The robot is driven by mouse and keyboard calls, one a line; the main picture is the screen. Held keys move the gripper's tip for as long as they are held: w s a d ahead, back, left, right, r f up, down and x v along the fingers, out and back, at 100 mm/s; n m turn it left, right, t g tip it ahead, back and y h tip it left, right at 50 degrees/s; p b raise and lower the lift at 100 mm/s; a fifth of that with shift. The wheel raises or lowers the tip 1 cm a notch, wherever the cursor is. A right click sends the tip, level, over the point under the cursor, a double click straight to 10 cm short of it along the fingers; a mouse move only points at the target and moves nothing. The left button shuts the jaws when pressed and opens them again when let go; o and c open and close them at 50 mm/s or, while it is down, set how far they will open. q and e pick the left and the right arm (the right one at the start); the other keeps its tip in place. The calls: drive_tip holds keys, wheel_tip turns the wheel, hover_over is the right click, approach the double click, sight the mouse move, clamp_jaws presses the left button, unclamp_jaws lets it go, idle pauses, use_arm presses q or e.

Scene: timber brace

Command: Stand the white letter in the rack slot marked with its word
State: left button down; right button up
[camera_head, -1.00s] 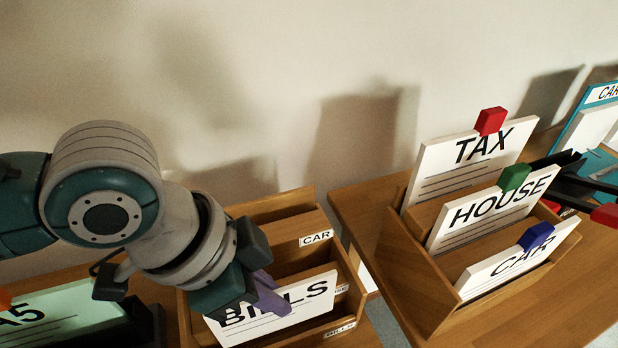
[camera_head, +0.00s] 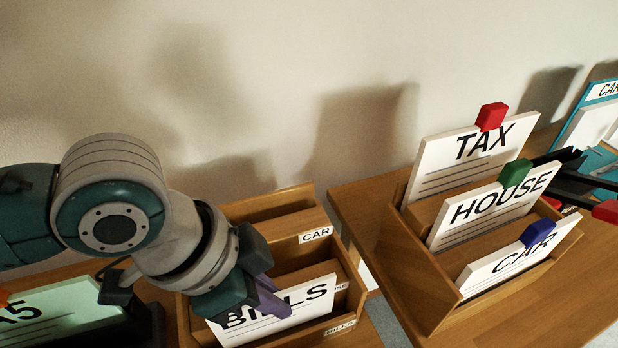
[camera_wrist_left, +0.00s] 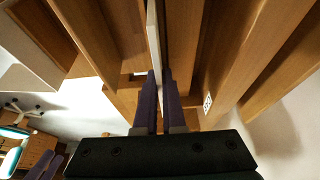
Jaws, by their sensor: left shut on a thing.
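The white letter (camera_head: 290,312) reads BILLS and stands nearly upright at the front compartment of the left wooden rack (camera_head: 364,308). The rack's front label (camera_head: 340,327) reads BILLS, and its back label reads CAR; a middle label is partly hidden. In the left wrist view the fingers (camera_wrist_left: 157,72) pinch the letter's thin white edge (camera_wrist_left: 153,35) between wooden dividers. My right gripper is not in view.
A second wooden rack (camera_head: 420,285) on the right table holds letters TAX (camera_head: 470,165), HOUSE (camera_head: 478,218) and CAR (camera_head: 510,268) with coloured tabs. Dark bars and a teal tray lie at far right. A green sheet (camera_head: 60,312) is at lower left. A gap separates the tables.

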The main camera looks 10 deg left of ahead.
use_arm(q)
drive_tip(key=shift+f+b, duration=0.45)
drive_tip(key=shift+f, duration=0.35)
drive_tip(key=c, duration=0.9)
unclamp_jaws()
drive_tip(key=shift+s, duration=0.1)
drive_tip(key=shift+c, duration=0.2)
drive_tip(key=shift+a, duration=0.1)
drive_tip(key=shift+c, duration=1.2)
drive_tip(key=shift+o, duration=1.3)
